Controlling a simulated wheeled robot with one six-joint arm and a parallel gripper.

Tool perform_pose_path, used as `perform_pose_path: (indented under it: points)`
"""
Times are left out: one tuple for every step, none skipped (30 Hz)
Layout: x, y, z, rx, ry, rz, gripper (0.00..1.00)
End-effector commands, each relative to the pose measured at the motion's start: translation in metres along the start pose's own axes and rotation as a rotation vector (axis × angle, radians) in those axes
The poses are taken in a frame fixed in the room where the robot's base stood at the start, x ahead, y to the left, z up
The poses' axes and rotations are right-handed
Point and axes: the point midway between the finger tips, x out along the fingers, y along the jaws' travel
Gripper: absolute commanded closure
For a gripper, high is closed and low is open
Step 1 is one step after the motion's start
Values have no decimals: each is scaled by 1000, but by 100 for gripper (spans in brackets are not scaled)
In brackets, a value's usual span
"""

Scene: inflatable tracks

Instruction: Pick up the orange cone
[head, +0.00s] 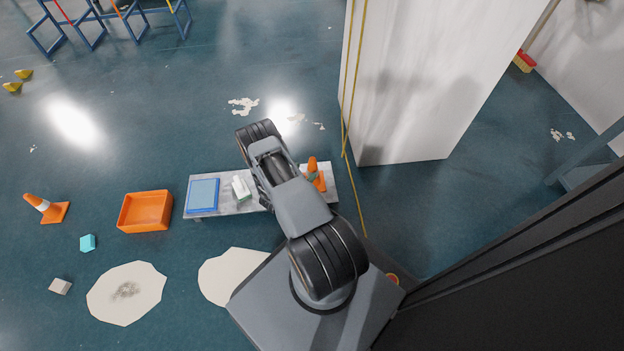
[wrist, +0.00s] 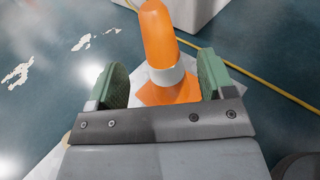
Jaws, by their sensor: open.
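An orange cone (head: 313,165) with a pale band stands upright near the right end of a low grey bench (head: 230,207) in the head view. My arm hides part of that bench. In the wrist view the cone (wrist: 158,35) stands in the middle, ahead of and between the two green finger pads of my gripper (wrist: 162,75). The gripper is open, with a pad on each side of the cone's lower part. I cannot tell whether either pad touches it.
A blue tray (head: 202,195) and a small pale box (head: 241,188) share the bench. An orange bin (head: 145,211), another orange cone (head: 46,209) and a cyan block (head: 87,242) are on the floor to the left. A white pillar (head: 410,80) stands behind right.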

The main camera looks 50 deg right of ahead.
Motion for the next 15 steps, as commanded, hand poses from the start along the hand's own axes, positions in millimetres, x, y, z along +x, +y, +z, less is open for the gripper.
perform_pose_path:
  points:
    - [8,0,-2,3,0,-3,25]
    - [11,0,-2,3,0,-3,25]
    - [15,0,-2,2,0,-2,25]
    - [17,0,-1,2,0,-2,25]
    - [19,0,-1,1,1,-1,25]
    - [21,0,-1,1,1,-1,25]
    - [22,0,-1,0,1,-1,25]
    - [23,0,0,0,1,-1,25]
    - [25,0,-1,0,1,-1,25]
    - [27,0,-1,1,1,-1,25]
    - [30,0,-2,1,1,-1,25]
    - [34,0,-3,2,1,-2,25]
    - [39,0,-3,3,1,-4,25]
    - [43,0,-3,4,0,-4,25]
    - [49,0,-3,4,0,-3,25]
